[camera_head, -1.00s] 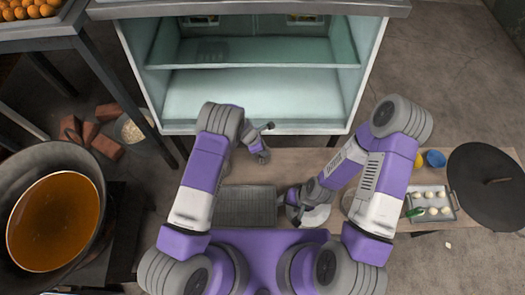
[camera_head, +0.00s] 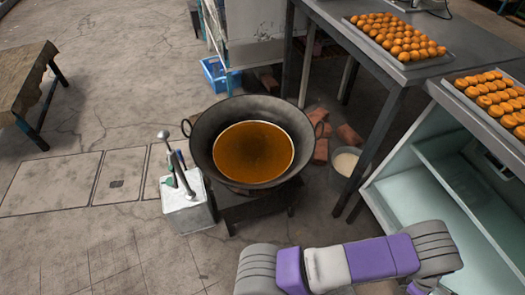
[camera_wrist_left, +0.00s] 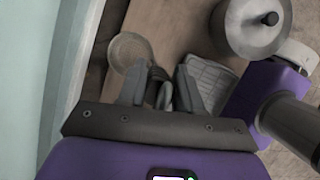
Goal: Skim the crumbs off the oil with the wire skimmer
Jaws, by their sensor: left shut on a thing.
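The wide dark wok (camera_head: 205,150) stands left of centre in the head view, full of brown-orange oil (camera_head: 253,152). Crumbs cannot be made out on the oil. My left gripper (camera_wrist_left: 162,88) shows in the left wrist view, over the wooden table. Its fingers are shut on a small grey thing, too unclear to identify. A round pale thing with a thin rim (camera_wrist_left: 130,52) lies just beyond the fingers; I cannot tell whether it is the skimmer's mesh or a bowl. In the head view my arm crosses the bottom, its gripper out of frame. My right gripper is not in view.
A metal box (camera_head: 188,205) with upright handles stands left of the wok. A bucket (camera_head: 345,162) and bricks (camera_head: 348,134) are right of it. Trays of fried balls (camera_head: 400,38) are at upper right. The wrist view shows a lidded pot (camera_wrist_left: 240,40) and a grey rack (camera_wrist_left: 208,78).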

